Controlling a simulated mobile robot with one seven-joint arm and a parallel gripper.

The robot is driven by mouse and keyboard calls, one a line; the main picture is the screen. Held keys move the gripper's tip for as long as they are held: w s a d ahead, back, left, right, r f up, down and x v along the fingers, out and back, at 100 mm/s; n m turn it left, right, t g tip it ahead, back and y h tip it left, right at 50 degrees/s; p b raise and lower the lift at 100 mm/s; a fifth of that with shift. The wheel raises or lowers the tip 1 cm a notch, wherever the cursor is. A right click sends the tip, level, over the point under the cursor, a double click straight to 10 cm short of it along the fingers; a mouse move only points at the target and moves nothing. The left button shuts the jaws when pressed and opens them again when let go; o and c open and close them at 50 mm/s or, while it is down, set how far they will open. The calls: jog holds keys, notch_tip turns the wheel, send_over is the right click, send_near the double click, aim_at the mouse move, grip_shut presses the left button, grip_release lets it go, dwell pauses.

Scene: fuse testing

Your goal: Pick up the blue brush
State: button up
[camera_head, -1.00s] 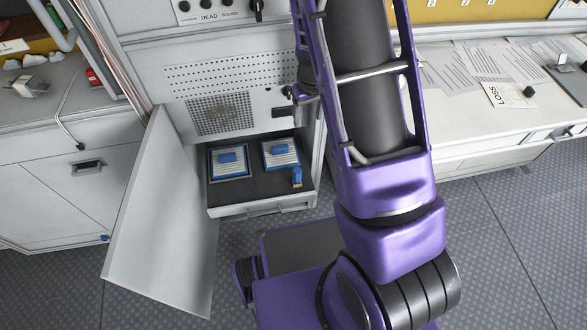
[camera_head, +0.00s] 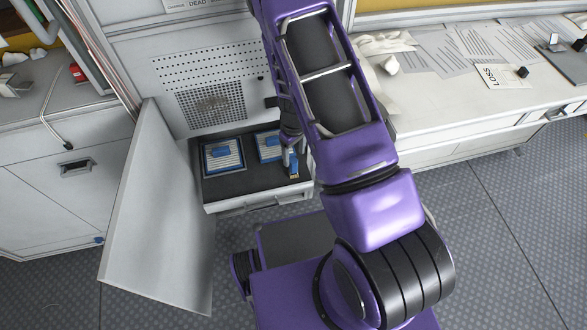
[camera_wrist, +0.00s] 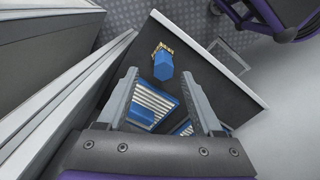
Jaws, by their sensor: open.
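The blue brush (camera_head: 293,170), a small blue block with tan bristles, lies near the front right corner of the dark pulled-out drawer (camera_head: 240,185). In the wrist view the brush (camera_wrist: 163,67) lies ahead of the fingertips, near the drawer's corner, its bristles pointing away from me. My gripper (camera_wrist: 160,80) is open and empty, with one finger on each side of the brush's line. In the head view my gripper (camera_head: 292,150) is just above and behind the brush, partly covering it. I cannot tell the exact height gap.
Two blue-framed ribbed filter panels with blue handles, left (camera_head: 222,156) and right (camera_head: 268,147), lie behind the brush in the drawer. An open cabinet door (camera_head: 150,205) stands to the left. A paper-covered counter (camera_head: 440,100) is at right.

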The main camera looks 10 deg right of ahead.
aim_at(293, 160)
notch_tip(293, 160, down, 4)
jog(key=shift+s+a, duration=0.15)
grip_shut()
dwell(0.3)
